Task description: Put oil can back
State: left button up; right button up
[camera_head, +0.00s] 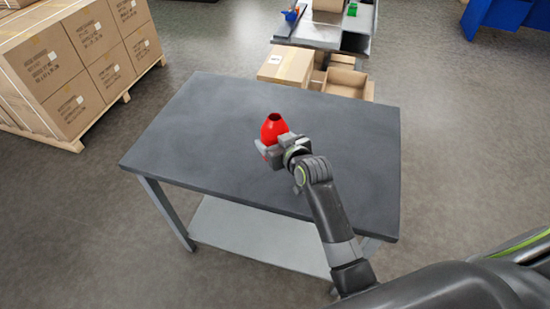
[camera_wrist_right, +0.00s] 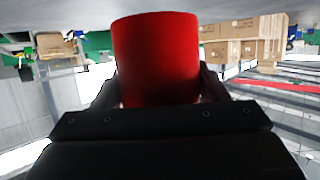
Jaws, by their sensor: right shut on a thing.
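The red oil can (camera_head: 273,127) is at the middle of the dark grey table (camera_head: 190,130) in the head view, with its narrow open top facing up. My right gripper (camera_head: 268,150) is shut on the can's lower part. In the right wrist view the can (camera_wrist_right: 157,55) fills the middle between the two fingers of my right gripper (camera_wrist_right: 160,95). I cannot tell whether the can's bottom touches the table or is a little above it. My left gripper is not in view.
The rest of the tabletop is bare. Stacked cardboard boxes (camera_head: 75,55) on a pallet stand at the left. Behind the table are more boxes (camera_head: 286,66) and a bench (camera_head: 325,30) with small blue and green things. A lower shelf (camera_head: 255,235) is under the table.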

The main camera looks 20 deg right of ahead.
jog(key=shift+f, duration=2.9)
jog(key=shift+f, duration=0.2)
jog(key=o, duration=1.1)
jog(key=shift+r, duration=0.2)
jog(key=v, duration=1.2)
jog(key=shift+b, duration=0.4)
